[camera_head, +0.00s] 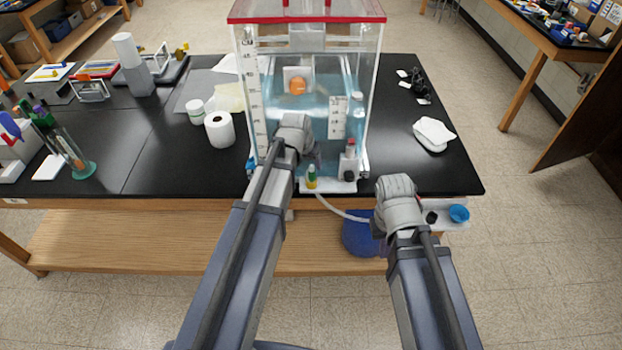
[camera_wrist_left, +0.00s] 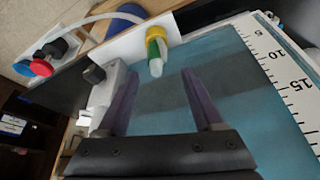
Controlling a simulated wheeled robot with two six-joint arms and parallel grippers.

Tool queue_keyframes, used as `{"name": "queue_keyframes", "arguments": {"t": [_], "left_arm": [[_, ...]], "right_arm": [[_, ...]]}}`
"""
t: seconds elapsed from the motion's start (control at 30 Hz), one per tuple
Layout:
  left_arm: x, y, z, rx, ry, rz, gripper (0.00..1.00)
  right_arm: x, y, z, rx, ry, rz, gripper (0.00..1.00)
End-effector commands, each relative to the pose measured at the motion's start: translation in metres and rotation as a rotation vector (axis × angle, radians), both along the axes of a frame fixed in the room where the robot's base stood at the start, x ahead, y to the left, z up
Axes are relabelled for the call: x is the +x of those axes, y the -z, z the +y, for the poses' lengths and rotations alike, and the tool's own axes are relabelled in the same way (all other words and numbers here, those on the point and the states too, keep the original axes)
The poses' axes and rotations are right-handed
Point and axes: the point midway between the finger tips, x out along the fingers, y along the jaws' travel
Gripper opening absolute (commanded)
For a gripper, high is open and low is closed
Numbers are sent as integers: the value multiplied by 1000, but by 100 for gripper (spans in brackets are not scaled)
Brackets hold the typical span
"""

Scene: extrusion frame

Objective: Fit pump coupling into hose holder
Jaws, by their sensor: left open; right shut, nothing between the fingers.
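A small green and yellow fitting (camera_head: 311,177), which looks like the pump coupling, sits on a white plate at the tank's front edge. In the left wrist view the fitting (camera_wrist_left: 155,47) has a pale end and lies just beyond my fingertips. My left gripper (camera_wrist_left: 158,73) is open, with nothing seen between its fingers. In the head view my left wrist covers its fingers. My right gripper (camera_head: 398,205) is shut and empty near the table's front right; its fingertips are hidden. I cannot tell which part is the hose holder.
A clear tank (camera_head: 315,75) with a red rim and scale stands behind the fitting. A white hose (camera_head: 340,212) curves right from the front plate. A blue cap (camera_head: 459,213) sits right of my right gripper. A blue bucket (camera_head: 358,238) is below the table edge.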

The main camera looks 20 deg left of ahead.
Motion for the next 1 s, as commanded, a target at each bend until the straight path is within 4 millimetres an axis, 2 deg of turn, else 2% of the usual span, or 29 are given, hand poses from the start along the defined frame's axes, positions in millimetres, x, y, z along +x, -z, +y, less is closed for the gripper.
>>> {"name": "queue_keyframes", "arguments": {"t": [0.03,0.37,0.73,1.0], "left_arm": [[3,9,0,0,0,0,68],[5,16,-2,0,1,1,68],[16,58,-6,0,1,1,68],[18,59,-6,0,1,1,68]], "right_arm": [[0,9,0,0,-1,0,0],[0,16,0,-1,-4,0,0],[0,58,0,-2,-7,0,0],[0,59,0,-1,-6,0,0]]}}
